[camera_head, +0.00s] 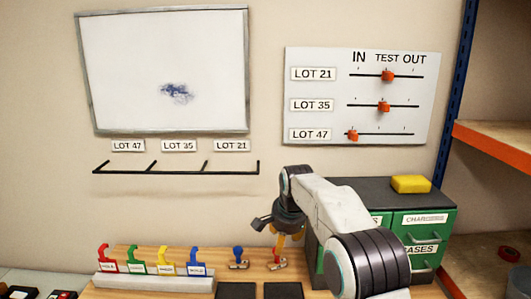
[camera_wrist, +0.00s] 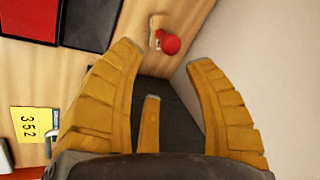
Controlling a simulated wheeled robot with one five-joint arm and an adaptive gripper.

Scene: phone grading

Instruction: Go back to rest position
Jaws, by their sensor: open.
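My gripper (camera_head: 281,243) hangs over the wooden table at the left of the green drawer cabinet, its yellow fingers pointing down. In the wrist view the yellow fingers of my gripper (camera_wrist: 166,58) are spread apart with nothing between them. A small red-topped stamp (camera_wrist: 171,45) stands on the wood beyond the fingertips, apart from them. It also shows in the head view (camera_head: 277,264), close below the gripper. My arm reaches in from the lower right.
A blue-topped stamp (camera_head: 238,259) and a rack (camera_head: 155,283) with red, green, yellow and blue hooks stand at the left. The green cabinet (camera_head: 423,222) bears a yellow block (camera_head: 411,184). A slider board (camera_head: 358,95) and whiteboard (camera_head: 164,70) hang behind. A shelf post (camera_head: 457,90) stands right.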

